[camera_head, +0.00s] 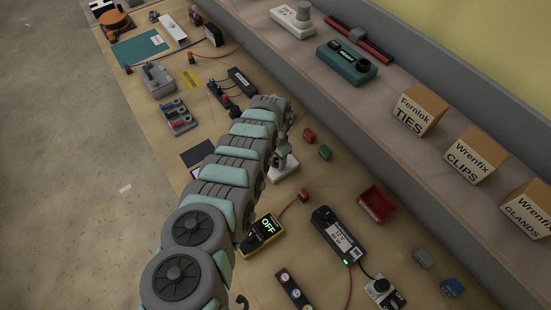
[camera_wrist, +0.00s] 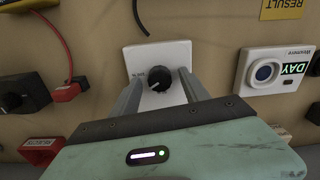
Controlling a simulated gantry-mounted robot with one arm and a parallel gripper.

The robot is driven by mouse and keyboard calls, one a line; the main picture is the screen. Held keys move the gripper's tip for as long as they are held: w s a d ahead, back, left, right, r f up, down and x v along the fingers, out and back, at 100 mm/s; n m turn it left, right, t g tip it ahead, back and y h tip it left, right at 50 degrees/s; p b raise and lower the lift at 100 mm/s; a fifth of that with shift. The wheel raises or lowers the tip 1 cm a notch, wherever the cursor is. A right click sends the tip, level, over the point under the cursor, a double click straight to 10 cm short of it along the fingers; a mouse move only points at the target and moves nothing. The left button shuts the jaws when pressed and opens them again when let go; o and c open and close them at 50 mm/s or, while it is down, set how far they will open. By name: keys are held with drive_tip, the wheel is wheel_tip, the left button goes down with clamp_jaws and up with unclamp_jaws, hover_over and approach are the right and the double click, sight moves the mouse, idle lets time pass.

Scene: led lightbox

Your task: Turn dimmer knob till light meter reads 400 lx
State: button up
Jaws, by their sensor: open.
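A black knob (camera_wrist: 160,79) with a pale pointer mark sits on a square white plate (camera_wrist: 147,56); its small lettering is not legible. The plate (camera_head: 284,170) shows partly beneath my arm in the head view. My gripper (camera_wrist: 161,74) is open, with one finger on either side of the knob; I cannot tell whether they touch it. In the head view my gripper (camera_head: 282,147) is above the plate and largely hidden. A yellow handheld meter (camera_head: 262,228), seemingly the light meter, reads OFF; I see no lux figure.
A black box with another knob (camera_wrist: 16,101) and a red connector (camera_wrist: 66,92) lie left of the plate. A white device showing DAY (camera_wrist: 277,72) is at right. A red tray (camera_head: 377,203), a long black device (camera_head: 337,234) and small red and green blocks (camera_head: 325,153) surround my arm.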

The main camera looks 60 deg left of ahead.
drive_tip(key=shift+c, duration=0.2)
clamp_jaws()
drive_tip(key=shift+n, duration=0.3)
drive_tip(key=shift+d+r+n+p, duration=0.1)
drive_tip(key=shift+n+p, duration=0.5)
drive_tip(key=shift+n, duration=0.3)
drive_tip(key=n, duration=0.2)
drive_tip(key=shift+n, duration=0.3)
drive_tip(key=n+b, duration=0.1)
drive_tip(key=n, duration=0.2)
drive_tip(key=shift+w, duration=0.1)
drive_tip(key=shift+n+b, duration=0.7)
drive_tip(key=shift+n, duration=0.4)
